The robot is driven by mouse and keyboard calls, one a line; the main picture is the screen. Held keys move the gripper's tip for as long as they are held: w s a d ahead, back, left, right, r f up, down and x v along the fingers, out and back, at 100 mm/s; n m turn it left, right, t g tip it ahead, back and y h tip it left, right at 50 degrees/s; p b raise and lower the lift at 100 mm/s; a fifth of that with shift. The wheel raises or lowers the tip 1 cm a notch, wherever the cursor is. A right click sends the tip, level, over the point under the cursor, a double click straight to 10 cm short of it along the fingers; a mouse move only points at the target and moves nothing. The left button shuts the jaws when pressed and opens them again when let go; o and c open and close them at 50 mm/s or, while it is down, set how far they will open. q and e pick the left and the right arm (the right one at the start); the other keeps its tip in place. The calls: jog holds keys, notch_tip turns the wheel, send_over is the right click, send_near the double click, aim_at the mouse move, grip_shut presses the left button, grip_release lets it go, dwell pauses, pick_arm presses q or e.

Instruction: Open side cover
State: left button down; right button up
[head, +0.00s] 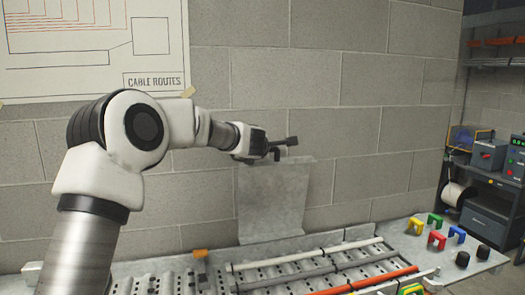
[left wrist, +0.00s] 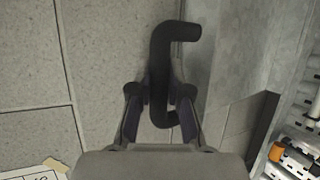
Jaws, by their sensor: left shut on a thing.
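A flat grey metal panel (head: 275,205), which looks like the side cover, stands upright against the block wall in the middle of the head view. My left gripper (head: 270,148) is at its top edge. It is shut on a black bent handle (head: 291,141). The panel (left wrist: 240,60) is to the right there. Whether the handle is fixed to the panel is hidden. My right gripper is not in view.
A metal bench with perforated cable trays (head: 320,268) lies below the panel. Red (head: 437,240), yellow, green and blue clips and black knobs (head: 462,259) stand at its right. A shelf with equipment boxes (head: 487,155) is at the far right.

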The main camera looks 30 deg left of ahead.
pick_arm(q)
jog(key=c, duration=1.1)
grip_release()
jog(key=v, duration=1.1)
jog(key=shift+s, duration=0.3)
jog(key=shift+s+d+r, duration=0.15)
jog(key=shift+d, duration=0.05)
